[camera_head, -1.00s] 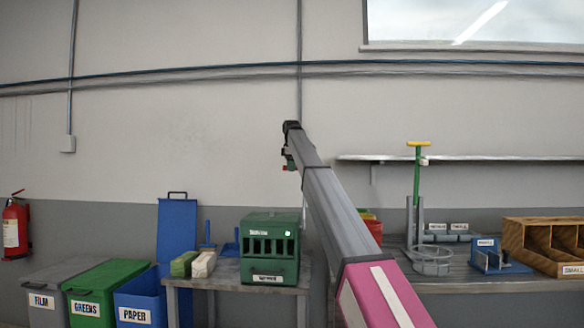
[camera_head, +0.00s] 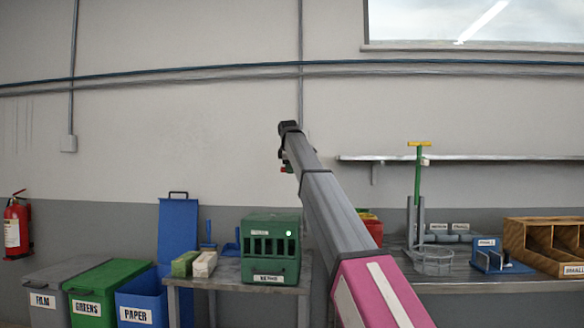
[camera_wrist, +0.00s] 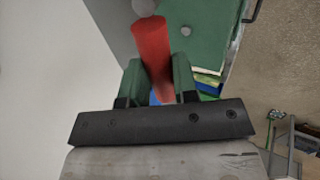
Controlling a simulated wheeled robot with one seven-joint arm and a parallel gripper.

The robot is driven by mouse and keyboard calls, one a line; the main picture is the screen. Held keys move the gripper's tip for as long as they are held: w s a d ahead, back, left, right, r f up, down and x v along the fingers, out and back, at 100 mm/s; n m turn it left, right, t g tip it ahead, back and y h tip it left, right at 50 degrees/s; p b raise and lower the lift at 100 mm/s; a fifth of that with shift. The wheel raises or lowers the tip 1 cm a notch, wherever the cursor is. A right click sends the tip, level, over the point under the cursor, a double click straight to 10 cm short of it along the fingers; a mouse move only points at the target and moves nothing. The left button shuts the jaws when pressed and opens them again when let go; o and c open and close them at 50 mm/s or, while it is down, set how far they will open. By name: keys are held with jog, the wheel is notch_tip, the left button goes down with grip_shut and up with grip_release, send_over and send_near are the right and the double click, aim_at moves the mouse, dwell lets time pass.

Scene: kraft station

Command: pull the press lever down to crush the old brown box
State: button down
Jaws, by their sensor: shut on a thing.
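The red bar of the press lever (camera_wrist: 150,42) stands between the green fingers of my gripper (camera_wrist: 157,68) in the wrist view. The fingers are shut on it, one on each side. A grey rounded piece shows at its far end. In the head view my gripper (camera_head: 286,162) is high in front of the wall, above the benches, with a bit of red at its fingers. A green surface (camera_wrist: 207,30) lies beyond the lever in the wrist view. I do not see the old brown box; the press body is not clear, and my arm hides part of the middle.
A green slotted unit (camera_head: 271,222) stands on the left bench. Labelled bins, the green one (camera_head: 97,275) among them, stand left of it. On the right bench are a stand with a yellow-topped green handle (camera_head: 418,175) and a wooden divider (camera_head: 548,235). The upper wall area is clear.

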jog(key=s+f+t, duration=0.3)
jog(key=s+f, duration=0.1)
jog(key=s, duration=0.3)
jog(key=s+f+t, duration=0.3)
jog(key=s+f, duration=0.1)
jog(key=s, duration=0.4)
jog(key=s+f+t, duration=0.2)
jog(key=s+f, duration=0.5)
jog(key=f, duration=0.5)
jog(key=shift+s+a+f, duration=0.25)
jog(key=shift+s+a, duration=0.05)
jog(key=shift+s, duration=0.05)
jog(key=shift+f, duration=0.1)
jog(key=c, duration=0.9)
grip_release()
jog(key=v, duration=1)
jog(key=shift+s+a, duration=0.2)
jog(key=shift+s, duration=0.15)
